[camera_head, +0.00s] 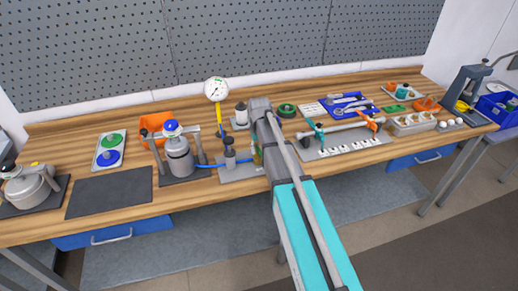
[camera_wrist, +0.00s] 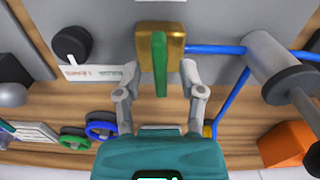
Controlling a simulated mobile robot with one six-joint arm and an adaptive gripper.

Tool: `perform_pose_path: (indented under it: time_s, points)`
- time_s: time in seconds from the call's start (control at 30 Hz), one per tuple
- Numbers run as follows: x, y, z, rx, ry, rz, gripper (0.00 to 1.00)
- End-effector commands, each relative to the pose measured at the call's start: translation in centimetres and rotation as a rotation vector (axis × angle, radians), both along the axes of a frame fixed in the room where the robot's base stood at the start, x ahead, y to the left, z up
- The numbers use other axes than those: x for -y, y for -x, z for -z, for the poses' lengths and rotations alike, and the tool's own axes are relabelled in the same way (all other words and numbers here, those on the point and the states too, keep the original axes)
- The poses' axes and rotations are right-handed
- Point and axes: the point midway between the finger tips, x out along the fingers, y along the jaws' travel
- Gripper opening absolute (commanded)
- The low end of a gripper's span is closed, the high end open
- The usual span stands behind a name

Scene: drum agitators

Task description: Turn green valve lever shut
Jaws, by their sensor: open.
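The green valve lever (camera_wrist: 160,66) shows in the wrist view as a straight bar pointing down the picture. It is mounted on a brass valve block (camera_wrist: 147,44) with a blue hose running to the right. The lever lies across the hose's direction. My gripper (camera_wrist: 160,72) is open, with one fingertip on each side of the lever and visible gaps to both. In the head view, a small part of the valve (camera_head: 256,154) shows beside my arm. My arm hides the rest of the valve and my gripper there.
A grey cylinder fitting (camera_wrist: 275,62) stands right of the valve, and a black knob (camera_wrist: 72,44) left of it. In the head view, a pressure gauge (camera_head: 216,91) and a steel vessel (camera_head: 179,155) stand to the left. A dark mat (camera_head: 110,192) lies bare at the front left.

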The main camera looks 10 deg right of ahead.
Motion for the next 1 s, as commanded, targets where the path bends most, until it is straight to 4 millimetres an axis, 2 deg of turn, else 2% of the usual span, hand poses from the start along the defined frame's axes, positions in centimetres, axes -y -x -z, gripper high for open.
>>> perform_pose_path:
  time_s: [0.47, 1.0]
  points:
    - [-0.01, -0.06, -0.02, 0.001, 0.000, -0.042, 0.51]
    - [-0.01, -0.07, -0.02, 0.001, -0.001, -0.348, 0.51]
